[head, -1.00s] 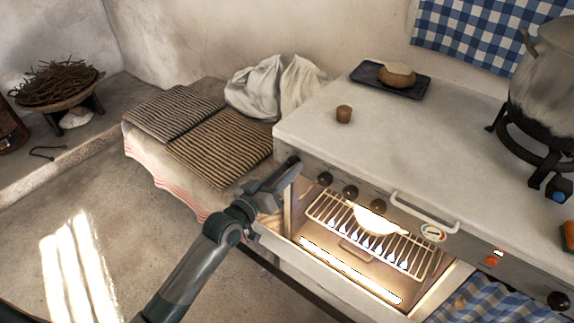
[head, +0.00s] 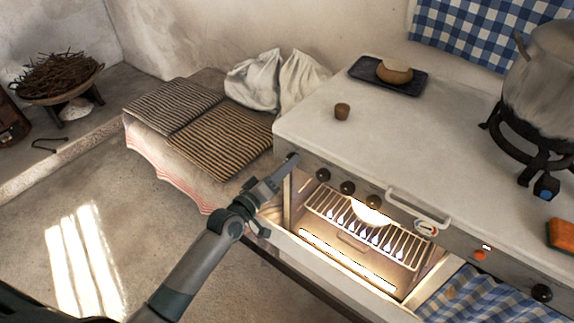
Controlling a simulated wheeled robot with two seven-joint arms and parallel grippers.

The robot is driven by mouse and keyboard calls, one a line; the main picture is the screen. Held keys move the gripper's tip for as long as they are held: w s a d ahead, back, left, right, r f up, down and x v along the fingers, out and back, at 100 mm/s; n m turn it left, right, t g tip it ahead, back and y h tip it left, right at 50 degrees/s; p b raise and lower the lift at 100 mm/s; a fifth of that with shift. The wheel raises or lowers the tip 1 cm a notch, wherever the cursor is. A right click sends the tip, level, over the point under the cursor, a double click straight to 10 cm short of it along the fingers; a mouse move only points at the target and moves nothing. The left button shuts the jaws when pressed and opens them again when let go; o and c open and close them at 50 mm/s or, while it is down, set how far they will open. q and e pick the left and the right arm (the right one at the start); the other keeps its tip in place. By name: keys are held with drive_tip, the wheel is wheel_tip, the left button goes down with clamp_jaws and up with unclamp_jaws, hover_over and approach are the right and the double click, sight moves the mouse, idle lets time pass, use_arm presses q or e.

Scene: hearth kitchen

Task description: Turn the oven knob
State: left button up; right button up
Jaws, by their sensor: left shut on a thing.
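The oven (head: 453,236) has a row of dark round knobs along its front panel. Three show clear of my arm: the left one (head: 323,174), the middle one (head: 347,187) and the right one (head: 374,201). My left gripper (head: 287,164) is at the panel's left end, shut on what looks like the leftmost oven knob (head: 293,157). The gripper mostly hides that knob, so its angle cannot be read. Below the panel the oven is lit inside, with small flames and a wire rack (head: 400,246). My right gripper is not in view.
Striped cloths (head: 215,140) cover the bench at left. The floor at front left is clear.

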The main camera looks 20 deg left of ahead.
use_arm(q)
drive_tip(key=o, duration=1.1)
drive_tip(key=shift+c, duration=0.2)
drive_tip(key=b+v, duration=0.1)
drive_tip(key=v, duration=1.6)
drive_tip(key=shift+s+b, duration=0.15)
drive_tip(key=shift+b, duration=0.25)
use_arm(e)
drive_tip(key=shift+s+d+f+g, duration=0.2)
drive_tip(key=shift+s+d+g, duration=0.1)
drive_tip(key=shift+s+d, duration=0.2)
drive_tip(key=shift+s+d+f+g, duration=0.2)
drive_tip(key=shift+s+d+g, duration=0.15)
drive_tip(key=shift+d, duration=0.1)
use_arm(q)
drive_tip(key=shift+a, duration=0.1)
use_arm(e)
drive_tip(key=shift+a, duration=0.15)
